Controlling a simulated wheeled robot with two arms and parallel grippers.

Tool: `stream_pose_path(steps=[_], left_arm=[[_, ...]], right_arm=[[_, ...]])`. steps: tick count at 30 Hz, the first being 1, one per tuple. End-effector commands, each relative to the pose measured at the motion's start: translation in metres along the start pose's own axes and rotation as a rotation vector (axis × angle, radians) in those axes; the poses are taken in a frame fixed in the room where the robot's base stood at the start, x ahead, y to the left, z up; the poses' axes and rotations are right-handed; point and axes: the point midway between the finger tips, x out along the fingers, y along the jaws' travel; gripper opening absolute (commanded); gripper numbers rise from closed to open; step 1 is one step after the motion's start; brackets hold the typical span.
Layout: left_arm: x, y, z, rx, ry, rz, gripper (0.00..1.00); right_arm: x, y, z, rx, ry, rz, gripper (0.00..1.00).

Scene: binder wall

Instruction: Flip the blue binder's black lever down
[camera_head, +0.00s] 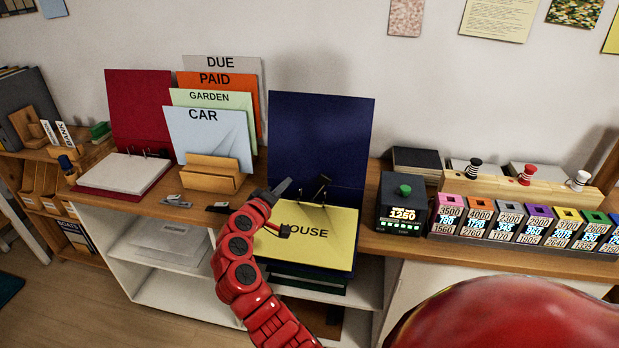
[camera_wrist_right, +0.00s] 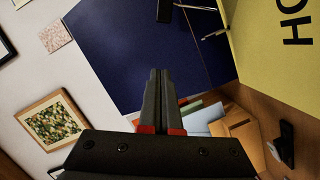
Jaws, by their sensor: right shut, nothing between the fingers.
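The blue binder (camera_head: 318,135) stands open on the shelf top, its dark blue cover upright and a yellow HOUSE sheet (camera_head: 325,245) lying in front. Its black lever (camera_head: 321,188) sticks up at a tilt from the mechanism near the sheet's back edge. In the right wrist view, a black piece that looks like the lever (camera_wrist_right: 165,10) shows at the top, beside metal rods. My right gripper (camera_head: 284,186) is shut and empty, left of the lever and apart from it. The right wrist view shows its fingers (camera_wrist_right: 160,75) together. My left gripper is not in view.
A red binder (camera_head: 138,110) and a wooden file holder (camera_head: 213,175) with labelled folders stand to the left. A black device with a green knob (camera_head: 404,205) and a row of numbered boxes (camera_head: 520,225) stand to the right. A stapler-like black item (camera_head: 218,207) lies near the front edge.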

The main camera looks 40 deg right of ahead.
Motion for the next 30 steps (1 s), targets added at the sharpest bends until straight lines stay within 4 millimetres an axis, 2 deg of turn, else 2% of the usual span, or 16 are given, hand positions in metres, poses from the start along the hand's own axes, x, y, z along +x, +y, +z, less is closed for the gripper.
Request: stream_pose_path(steps=[5,15,20,24,30], left_arm=[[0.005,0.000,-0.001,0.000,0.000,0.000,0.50],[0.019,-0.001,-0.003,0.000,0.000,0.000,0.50],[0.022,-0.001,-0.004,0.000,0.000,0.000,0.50],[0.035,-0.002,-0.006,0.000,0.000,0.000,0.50],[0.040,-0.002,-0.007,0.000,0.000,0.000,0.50]], right_arm=[[0.013,0.002,0.001,-0.001,-0.006,0.001,0.00],[0.076,0.003,-0.001,0.001,-0.003,0.000,0.00],[0.100,0.002,-0.001,-0.001,-0.002,0.000,0.00],[0.105,0.002,0.020,-0.003,0.000,-0.001,0.00],[0.109,0.001,0.036,0.000,0.000,0.000,0.00]])
